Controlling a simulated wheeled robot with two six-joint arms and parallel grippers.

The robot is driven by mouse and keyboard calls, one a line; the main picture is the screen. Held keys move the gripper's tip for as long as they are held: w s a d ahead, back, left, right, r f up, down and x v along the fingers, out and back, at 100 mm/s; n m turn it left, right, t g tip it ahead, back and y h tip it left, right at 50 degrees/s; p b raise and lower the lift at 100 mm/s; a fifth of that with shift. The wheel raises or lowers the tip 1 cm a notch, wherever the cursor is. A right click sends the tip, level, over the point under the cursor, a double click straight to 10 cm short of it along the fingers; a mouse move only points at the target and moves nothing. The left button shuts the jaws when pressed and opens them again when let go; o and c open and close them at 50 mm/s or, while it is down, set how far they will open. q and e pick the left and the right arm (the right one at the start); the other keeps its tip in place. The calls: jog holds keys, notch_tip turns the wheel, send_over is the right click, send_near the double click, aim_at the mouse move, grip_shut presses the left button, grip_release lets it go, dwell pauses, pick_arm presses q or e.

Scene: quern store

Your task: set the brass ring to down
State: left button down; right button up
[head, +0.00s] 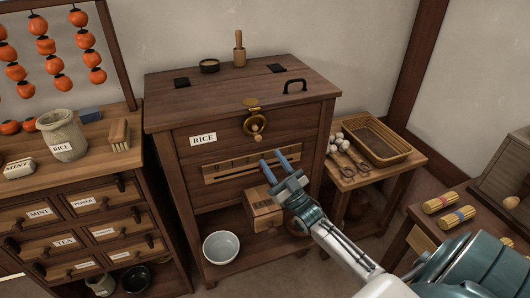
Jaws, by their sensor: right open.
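The brass ring (246,126) is on the upper front of the dark wooden rice chest (225,125), just right of the RICE label (203,139). A small round wooden knob shows at the ring, and a brass plate (251,102) sits just above, at the lid's front edge. How the ring is set is too small to tell. My right gripper (270,157) is open, with nothing seen between its two blue fingers. In the picture its fingertips are a little below the ring, in front of the slotted strip (225,170). My left gripper is out of view.
A small wooden box (262,212) and a pale bowl (220,247) stand on the chest's lower shelf. The lid carries a dark handle (295,86), a small bowl and a pestle. A side table with a basket (375,140) stands right; a drawer cabinet (75,215) stands left.

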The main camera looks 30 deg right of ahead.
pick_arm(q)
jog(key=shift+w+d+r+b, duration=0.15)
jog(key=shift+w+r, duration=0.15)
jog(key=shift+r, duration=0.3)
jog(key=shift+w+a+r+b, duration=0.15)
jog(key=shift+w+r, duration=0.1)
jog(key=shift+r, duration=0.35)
pick_arm(e)
jog(key=shift+v, duration=2.3)
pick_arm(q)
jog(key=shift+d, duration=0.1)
